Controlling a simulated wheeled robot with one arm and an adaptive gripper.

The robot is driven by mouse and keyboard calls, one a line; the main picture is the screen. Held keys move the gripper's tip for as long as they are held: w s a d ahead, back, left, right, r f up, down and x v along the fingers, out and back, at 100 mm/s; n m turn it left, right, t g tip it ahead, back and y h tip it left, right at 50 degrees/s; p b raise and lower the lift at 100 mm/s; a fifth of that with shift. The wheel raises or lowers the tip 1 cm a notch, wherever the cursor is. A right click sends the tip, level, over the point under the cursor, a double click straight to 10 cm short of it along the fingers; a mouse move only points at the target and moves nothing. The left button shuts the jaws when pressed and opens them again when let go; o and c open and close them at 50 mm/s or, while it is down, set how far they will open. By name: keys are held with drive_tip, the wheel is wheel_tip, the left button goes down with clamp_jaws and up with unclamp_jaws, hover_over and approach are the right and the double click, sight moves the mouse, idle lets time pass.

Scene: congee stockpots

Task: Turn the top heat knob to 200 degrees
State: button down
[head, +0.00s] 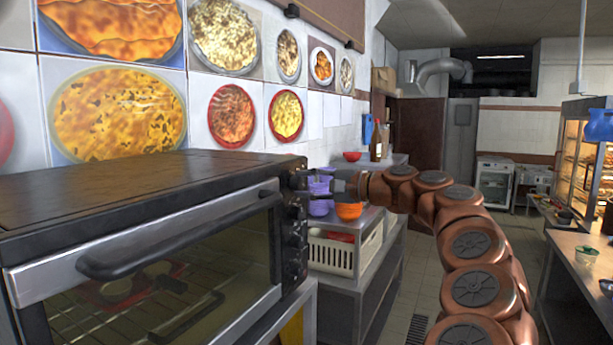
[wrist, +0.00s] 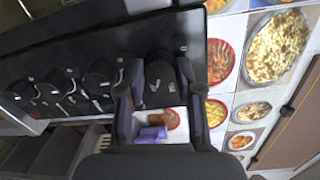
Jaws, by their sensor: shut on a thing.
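A black toaster oven (head: 150,240) fills the left of the head view, with its knob panel on its right front edge. In the wrist view the panel (wrist: 60,50) is turned sideways, with a row of black knobs. My gripper (wrist: 158,80) has one finger on each side of the knob (wrist: 159,70) at the right end of that row, the top heat knob. It is shut on this knob. The fingers partly hide the knob, and its pointer and degree setting cannot be read. In the head view my gripper (head: 318,186) is at the panel's upper part.
Food pictures (head: 118,112) cover the tiled wall behind. A counter (head: 580,262) stands at the right, with open floor between.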

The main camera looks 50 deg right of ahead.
drive_tip(key=shift+r+m+p, duration=0.1)
drive_tip(key=shift+m+p, duration=0.3)
drive_tip(key=shift+m, duration=0.3)
drive_tip(key=c, duration=0.8)
unclamp_jaws()
drive_tip(key=shift+o, duration=0.2)
drive_tip(key=v, duration=1.2)
drive_tip(key=shift+s, duration=0.1)
